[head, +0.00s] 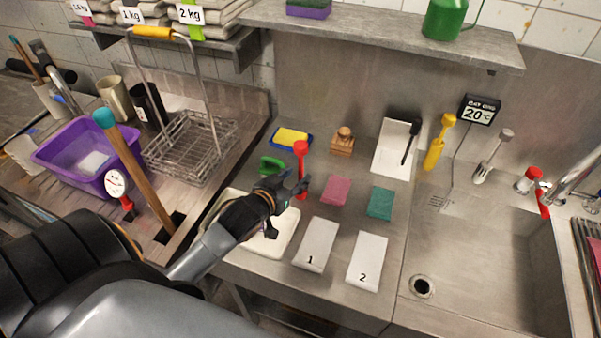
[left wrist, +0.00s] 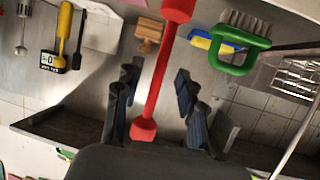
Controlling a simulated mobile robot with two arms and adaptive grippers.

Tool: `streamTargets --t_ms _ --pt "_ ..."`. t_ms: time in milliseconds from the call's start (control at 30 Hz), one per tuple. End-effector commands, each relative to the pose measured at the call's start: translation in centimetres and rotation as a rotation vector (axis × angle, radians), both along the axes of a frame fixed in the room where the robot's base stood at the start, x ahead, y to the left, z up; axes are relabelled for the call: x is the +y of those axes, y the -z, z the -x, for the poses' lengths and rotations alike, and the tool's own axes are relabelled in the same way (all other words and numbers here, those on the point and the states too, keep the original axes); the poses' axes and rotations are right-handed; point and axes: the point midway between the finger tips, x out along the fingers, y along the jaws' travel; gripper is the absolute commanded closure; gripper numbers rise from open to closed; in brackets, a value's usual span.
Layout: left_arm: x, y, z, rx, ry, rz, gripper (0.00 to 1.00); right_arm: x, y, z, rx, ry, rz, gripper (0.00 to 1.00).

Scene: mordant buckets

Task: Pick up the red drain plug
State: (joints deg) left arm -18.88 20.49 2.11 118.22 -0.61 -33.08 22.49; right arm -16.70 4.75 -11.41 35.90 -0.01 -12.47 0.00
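The red drain plug (head: 302,165) has a long red handle with a knob at its end, and it stands on the steel counter near the middle of the head view. In the left wrist view the red drain plug (left wrist: 157,85) runs between the fingers, its knob close to the palm and its wide end at the top. My left gripper (head: 292,194) is beside the plug in the head view. In the left wrist view my left gripper (left wrist: 156,100) is open, with a gap visible on each side of the handle. My right gripper is in neither view.
A white tray (head: 284,240) is under my arm. The sink (head: 480,255) is at right.

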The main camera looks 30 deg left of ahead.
Motion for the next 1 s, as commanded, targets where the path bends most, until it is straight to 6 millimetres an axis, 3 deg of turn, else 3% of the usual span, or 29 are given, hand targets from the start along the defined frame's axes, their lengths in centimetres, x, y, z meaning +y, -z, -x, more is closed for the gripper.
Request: streamTargets --t_ms 233,567,767,1000 --pt "0.3 0.9 -2.8 -0.001 -0.001 -0.001 0.61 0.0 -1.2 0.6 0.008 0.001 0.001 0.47" --pt "0.3 1.2 -3.2 0.000 0.000 -0.001 0.61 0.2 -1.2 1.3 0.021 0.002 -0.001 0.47" --pt "0.3 1.2 -3.2 0.000 0.000 0.000 1.00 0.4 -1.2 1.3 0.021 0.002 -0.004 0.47" --pt "0.3 1.2 -3.2 -0.001 0.000 0.000 1.00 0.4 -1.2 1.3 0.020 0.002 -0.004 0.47"
